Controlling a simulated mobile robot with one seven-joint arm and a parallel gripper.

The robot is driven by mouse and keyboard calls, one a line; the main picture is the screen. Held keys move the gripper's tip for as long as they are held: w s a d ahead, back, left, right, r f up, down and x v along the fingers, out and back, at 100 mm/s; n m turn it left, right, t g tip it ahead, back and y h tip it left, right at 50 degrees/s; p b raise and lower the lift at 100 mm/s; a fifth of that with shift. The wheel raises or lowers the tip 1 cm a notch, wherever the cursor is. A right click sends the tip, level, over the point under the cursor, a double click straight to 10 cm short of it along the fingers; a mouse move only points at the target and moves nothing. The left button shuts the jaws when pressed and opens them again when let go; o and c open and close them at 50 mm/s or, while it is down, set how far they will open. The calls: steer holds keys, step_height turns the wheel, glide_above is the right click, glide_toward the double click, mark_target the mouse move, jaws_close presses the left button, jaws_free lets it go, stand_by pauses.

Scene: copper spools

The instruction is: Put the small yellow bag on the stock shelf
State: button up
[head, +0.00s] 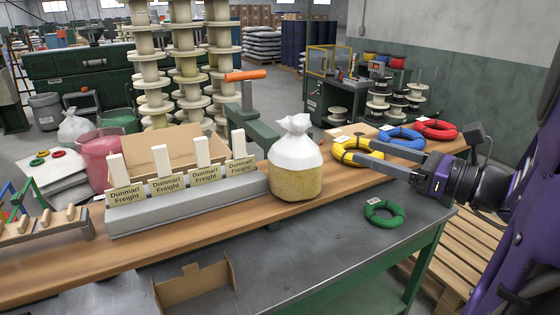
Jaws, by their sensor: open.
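A bag with yellow granules below and a white gathered top (296,160) stands upright on a long wooden shelf board (190,234) above a grey bench. It is the only bag with yellow contents that I see. My gripper (362,150) comes in from the right, open and empty. Its fingers point left toward the bag, with a gap between them and the bag. They overlap a yellow coil (350,160) in the picture; I cannot tell if they touch it. No label marks which surface is the stock shelf.
Left of the bag is a grey rack with several "Dunmarl Freight" cards (180,208). Blue (401,138) and red (436,130) coils lie behind my gripper. A green coil (384,213) lies on the grey bench (330,250), partly bare. A green clamp (250,130) rises behind the bag.

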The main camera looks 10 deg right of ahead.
mark_target(302, 134)
steer(key=x, duration=1.6)
steer(key=shift+a+f+b, duration=0.15)
steer(key=shift+a+b, duration=0.1)
steer(key=shift+b, duration=0.15)
steer(key=shift+w+a, duration=0.3)
steer(key=shift+w, duration=0.1)
jaws_close()
steer(key=shift+s, duration=0.1)
